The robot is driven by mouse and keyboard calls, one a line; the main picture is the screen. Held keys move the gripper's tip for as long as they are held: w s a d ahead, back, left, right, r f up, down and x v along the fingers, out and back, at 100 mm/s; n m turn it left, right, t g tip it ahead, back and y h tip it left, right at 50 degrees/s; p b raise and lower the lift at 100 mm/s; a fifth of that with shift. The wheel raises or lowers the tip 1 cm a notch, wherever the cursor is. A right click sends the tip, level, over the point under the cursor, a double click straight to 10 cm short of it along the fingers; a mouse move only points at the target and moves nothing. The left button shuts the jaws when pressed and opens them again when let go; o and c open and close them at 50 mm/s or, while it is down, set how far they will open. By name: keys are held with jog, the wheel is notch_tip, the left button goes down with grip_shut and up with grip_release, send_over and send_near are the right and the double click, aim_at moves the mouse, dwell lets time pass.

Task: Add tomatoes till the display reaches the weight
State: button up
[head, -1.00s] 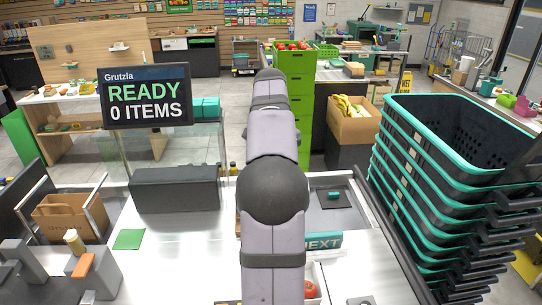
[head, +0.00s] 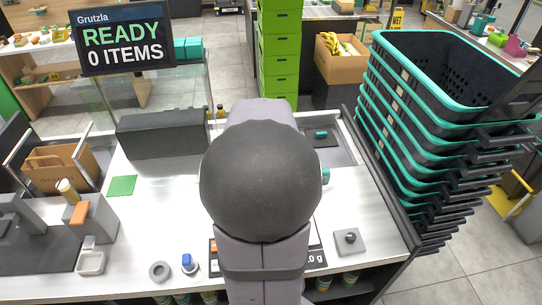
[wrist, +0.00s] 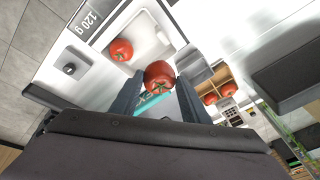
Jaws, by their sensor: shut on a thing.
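In the wrist view my gripper (wrist: 158,84) is shut on a red tomato (wrist: 158,73) with a green stem, held between the two dark fingers. Another tomato (wrist: 121,49) sits in a white tray (wrist: 148,38). Beside the tray, a display (wrist: 76,25) reads 120 g. More tomatoes (wrist: 211,98) lie in a wooden-edged compartment to the right. In the head view my arm hides the gripper, the tray and the tomatoes; only the end of the weight display (head: 316,258) shows, ending in "0 g".
A screen (head: 124,38) reads READY, 0 ITEMS. A teal NEXT bar (wrist: 152,99) lies behind the held tomato. A small plate with a knob (head: 349,241) is right of the display. Stacked baskets (head: 420,120) stand at the counter's right edge. The counter's left middle is mostly clear.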

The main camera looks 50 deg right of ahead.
jog(key=shift+s+a+f, duration=0.2)
jog(key=shift+a+f, duration=0.15)
jog(key=shift+f, duration=0.3)
jog(key=shift+w+d+r+n, duration=0.15)
jog(key=shift+w+d+n, duration=0.25)
jog(key=shift+w+d, duration=0.3)
jog(key=shift+d, duration=0.15)
jog(key=shift+a, duration=0.1)
jog(key=shift+t, duration=0.3)
jog(key=shift+f+b, duration=1.55)
jog(key=shift+f, duration=0.4)
jog(key=shift+f+b, duration=2.45)
jog(key=shift+f, duration=0.95)
jog(key=shift+c, duration=0.2)
dwell(0.5)
